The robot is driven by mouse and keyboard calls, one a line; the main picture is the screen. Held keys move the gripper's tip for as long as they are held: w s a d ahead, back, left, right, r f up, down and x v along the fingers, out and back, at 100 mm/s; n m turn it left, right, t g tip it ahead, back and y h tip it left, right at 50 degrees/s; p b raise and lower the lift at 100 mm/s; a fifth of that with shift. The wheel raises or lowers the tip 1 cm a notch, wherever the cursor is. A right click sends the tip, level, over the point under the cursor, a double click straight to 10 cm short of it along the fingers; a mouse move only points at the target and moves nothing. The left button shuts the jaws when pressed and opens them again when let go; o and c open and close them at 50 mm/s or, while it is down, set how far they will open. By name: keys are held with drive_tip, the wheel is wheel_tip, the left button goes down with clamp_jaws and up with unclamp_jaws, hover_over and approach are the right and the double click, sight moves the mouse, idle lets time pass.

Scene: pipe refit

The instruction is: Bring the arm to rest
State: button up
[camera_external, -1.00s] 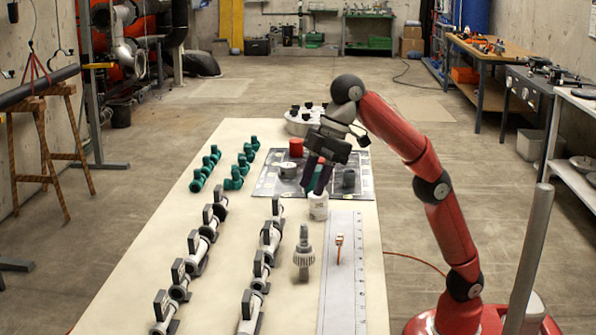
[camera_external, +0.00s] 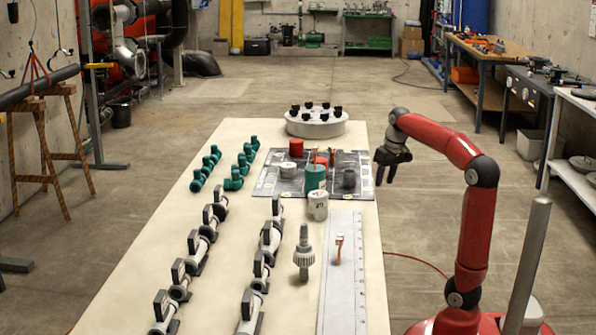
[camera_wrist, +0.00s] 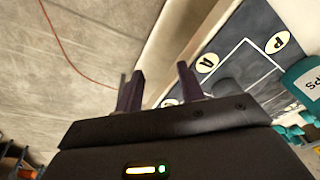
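My gripper (camera_external: 386,175) hangs just off the right edge of the long table, beside the dark marked mat, with its fingers pointing down. In the wrist view my gripper (camera_wrist: 158,88) shows two purple fingers apart with nothing between them, so it is open and empty. My red arm rises from its base and bends over at the elbow toward the table. The fingers touch nothing that I can see.
The table (camera_external: 225,290) carries the dark mat (camera_external: 262,187) with a green cylinder (camera_external: 315,178), a red cylinder (camera_external: 296,147) and a grey one (camera_external: 348,179). A white pot (camera_external: 318,206), pipe fittings (camera_external: 207,225) and a round white holder (camera_external: 316,127) stand around it.

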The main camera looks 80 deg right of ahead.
drive_tip(key=s+f+m, duration=0.3)
drive_tip(key=s+f, duration=0.3)
drive_tip(key=s, duration=0.3)
drive_tip(key=w+a+f+n+p, duration=0.1)
drive_tip(key=w+a+n, duration=0.25)
drive_tip(key=a, duration=0.35)
drive_tip(key=w+a+n+p, duration=0.1)
drive_tip(key=w+a+n, duration=0.1)
drive_tip(key=w+a, duration=0.35)
drive_tip(key=a+f+n+t, duration=0.1)
drive_tip(key=a+n, duration=0.1)
drive_tip(key=a, duration=0.4)
drive_tip(key=s+a+f+n+t+p, duration=0.1)
drive_tip(key=a+n, duration=0.2)
drive_tip(key=a, duration=0.3)
drive_tip(key=s+a+f+n+t+y+p, duration=0.1)
drive_tip(key=a+n, duration=0.1)
drive_tip(key=a, duration=0.4)
drive_tip(key=shift+t, duration=0.3)
